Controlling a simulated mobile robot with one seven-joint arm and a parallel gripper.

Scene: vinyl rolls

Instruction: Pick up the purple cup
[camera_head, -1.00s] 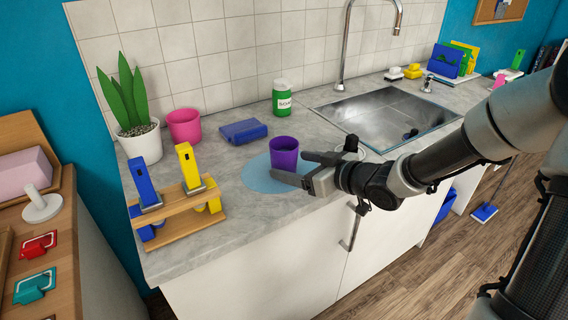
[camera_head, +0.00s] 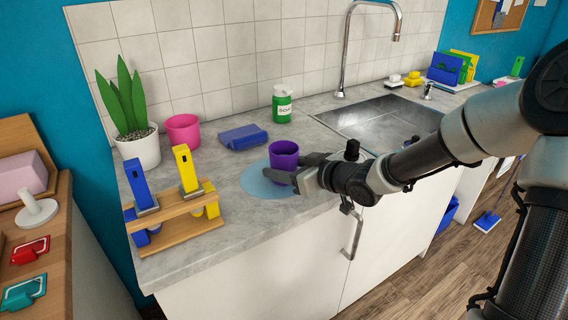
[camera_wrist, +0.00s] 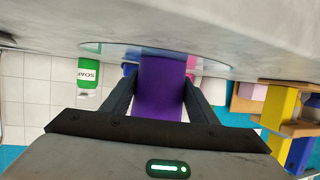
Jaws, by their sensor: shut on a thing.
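The purple cup (camera_head: 284,155) stands upright on the round light-blue mat (camera_head: 258,184) on the counter. My gripper (camera_head: 294,170) reaches it from the right, low on its side. In the wrist view the cup (camera_wrist: 160,90) sits between the two dark fingers of my gripper (camera_wrist: 159,92), which are shut on it. The cup's base appears to be at the mat. The far finger is partly hidden behind the cup in the head view.
A wooden rack (camera_head: 176,222) with blue and yellow tools stands left of the mat. The sink (camera_head: 378,122) lies to the right.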

